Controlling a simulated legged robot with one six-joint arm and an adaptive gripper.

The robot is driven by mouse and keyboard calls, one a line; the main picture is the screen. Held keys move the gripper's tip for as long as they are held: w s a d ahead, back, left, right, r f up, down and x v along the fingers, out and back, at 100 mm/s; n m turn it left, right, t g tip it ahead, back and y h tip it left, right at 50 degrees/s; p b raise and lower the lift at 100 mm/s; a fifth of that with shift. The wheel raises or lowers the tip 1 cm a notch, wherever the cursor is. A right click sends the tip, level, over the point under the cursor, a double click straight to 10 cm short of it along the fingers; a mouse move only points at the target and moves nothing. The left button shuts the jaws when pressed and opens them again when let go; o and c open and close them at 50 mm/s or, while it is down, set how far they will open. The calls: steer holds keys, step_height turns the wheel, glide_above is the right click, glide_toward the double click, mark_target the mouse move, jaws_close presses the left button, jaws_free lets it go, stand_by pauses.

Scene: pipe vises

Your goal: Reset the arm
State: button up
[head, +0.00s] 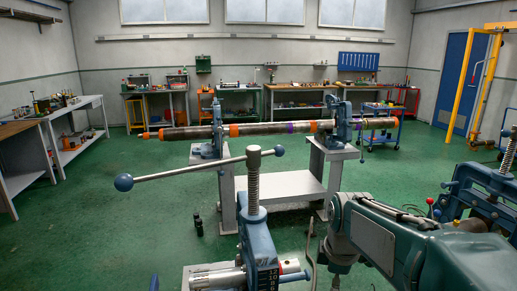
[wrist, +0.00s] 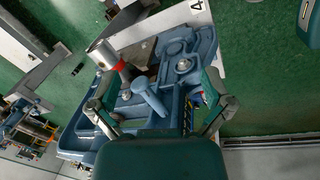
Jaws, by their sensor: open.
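In the head view my arm reaches in from the lower right, folded low, and the gripper itself is not discernible there.
A long pipe with orange and purple bands (head: 265,129) lies across two blue vises on a grey stand (head: 228,195) ahead. Another blue vise (head: 480,190) is at the right beside my arm. Workbenches (head: 75,130) line the walls. Green floor (head: 110,220) is open at the left.

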steer(key=s+r+m+t, duration=0.2)
steer(key=s+m+t, duration=0.1)
steer(key=s+m, duration=1.2)
steer(key=shift+s+t, duration=0.3)
steer(key=shift+s, duration=0.8)
